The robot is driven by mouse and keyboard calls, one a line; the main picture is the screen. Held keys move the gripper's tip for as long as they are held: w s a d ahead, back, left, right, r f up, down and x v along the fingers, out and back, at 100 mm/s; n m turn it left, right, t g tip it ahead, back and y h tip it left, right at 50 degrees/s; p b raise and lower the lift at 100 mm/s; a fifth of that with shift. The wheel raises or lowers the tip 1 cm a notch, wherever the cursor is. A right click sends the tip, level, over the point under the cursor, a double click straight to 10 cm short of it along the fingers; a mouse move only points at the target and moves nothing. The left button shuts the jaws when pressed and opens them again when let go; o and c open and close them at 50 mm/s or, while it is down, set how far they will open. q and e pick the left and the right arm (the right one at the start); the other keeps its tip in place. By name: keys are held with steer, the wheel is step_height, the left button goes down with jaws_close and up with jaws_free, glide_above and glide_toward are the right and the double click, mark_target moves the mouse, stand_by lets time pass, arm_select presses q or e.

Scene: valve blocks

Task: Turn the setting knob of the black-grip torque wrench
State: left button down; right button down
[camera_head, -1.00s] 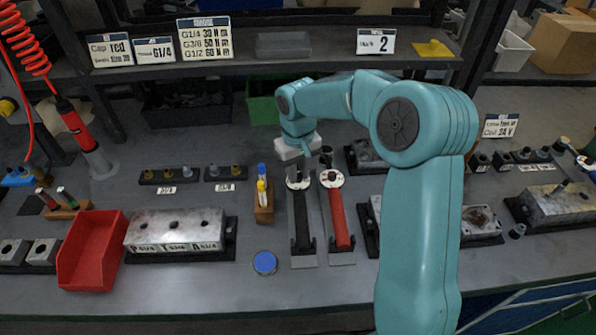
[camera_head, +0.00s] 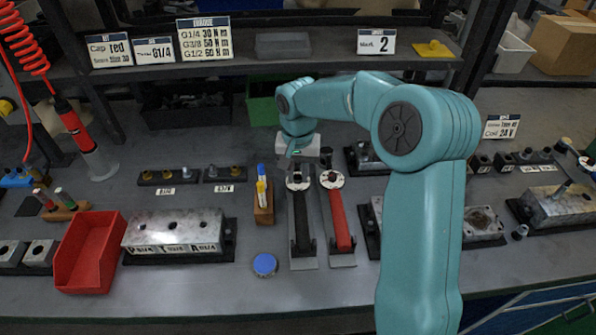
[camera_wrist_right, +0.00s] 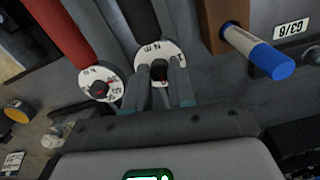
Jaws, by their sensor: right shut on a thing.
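The black-grip torque wrench (camera_head: 302,222) lies on a grey holder in the middle of the bench, its white dial (camera_head: 298,182) at the far end. My right gripper (camera_wrist_right: 160,78) is shut on the setting knob (camera_wrist_right: 159,68) at the centre of this dial, one finger on each side. In the head view my right gripper (camera_head: 297,168) is above the dial end and partly hides the knob. The red-grip torque wrench (camera_head: 340,217) lies to the right of it. It also shows in the wrist view (camera_wrist_right: 74,28). My left gripper is not in view.
A wooden stand with blue and yellow markers (camera_head: 263,215) is close left of the wrench. A blue-topped round cap (camera_head: 265,264) sits in front. A valve block (camera_head: 173,230) and red bin (camera_head: 88,252) are at left. My right arm covers the bench's right middle.

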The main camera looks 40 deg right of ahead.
mark_target(298, 178)
stand_by(0.4)
steer(key=c, duration=1.2)
jaws_free()
step_height(298, 178, up, 16)
steer(key=shift+r+p, duration=0.2)
steer(key=shift+p, duration=0.95)
steer(key=shift+s+a, duration=0.1)
